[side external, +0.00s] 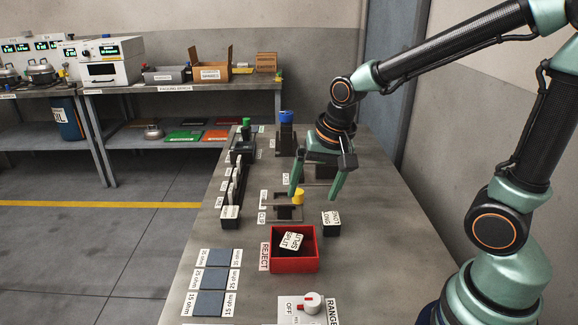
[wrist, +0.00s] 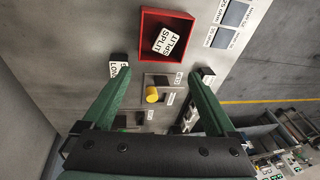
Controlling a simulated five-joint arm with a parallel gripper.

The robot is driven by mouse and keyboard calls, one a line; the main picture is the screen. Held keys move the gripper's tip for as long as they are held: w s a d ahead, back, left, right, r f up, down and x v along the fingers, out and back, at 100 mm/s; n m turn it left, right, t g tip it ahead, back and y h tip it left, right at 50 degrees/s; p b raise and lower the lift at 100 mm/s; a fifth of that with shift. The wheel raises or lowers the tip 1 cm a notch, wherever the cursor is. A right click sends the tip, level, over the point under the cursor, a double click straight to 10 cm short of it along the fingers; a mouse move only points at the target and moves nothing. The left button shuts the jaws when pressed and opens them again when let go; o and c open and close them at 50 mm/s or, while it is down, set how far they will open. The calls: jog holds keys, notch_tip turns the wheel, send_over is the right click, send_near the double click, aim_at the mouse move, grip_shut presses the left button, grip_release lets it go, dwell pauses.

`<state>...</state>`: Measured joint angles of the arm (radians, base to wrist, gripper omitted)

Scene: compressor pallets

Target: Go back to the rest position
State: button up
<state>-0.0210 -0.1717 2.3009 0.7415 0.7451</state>
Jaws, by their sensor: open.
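My gripper (side external: 318,193) is open and empty, with its two green fingers pointing down above the table. In the wrist view the fingers (wrist: 158,75) are spread wide with nothing held between them. A yellow knob (side external: 298,196) on a dark fixture (side external: 284,212) lies below and beside the fingers; the knob also shows in the wrist view (wrist: 152,94). A red reject box (side external: 295,264) stands nearer the side camera, with a block labelled SPLIT (side external: 290,243) in it.
A small labelled block (side external: 331,223) stands right of the fixture. A blue-topped post (side external: 286,135) stands behind. A wall runs along the table's right side.

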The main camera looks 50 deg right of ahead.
jog(key=s+r+n+t, duration=0.2)
jog(key=s+r+n, duration=0.4)
jog(key=r+n, duration=0.1)
jog(key=shift+d+r+n, duration=0.2)
jog(key=shift+d+n, duration=0.15)
jog(key=shift+n, duration=0.25)
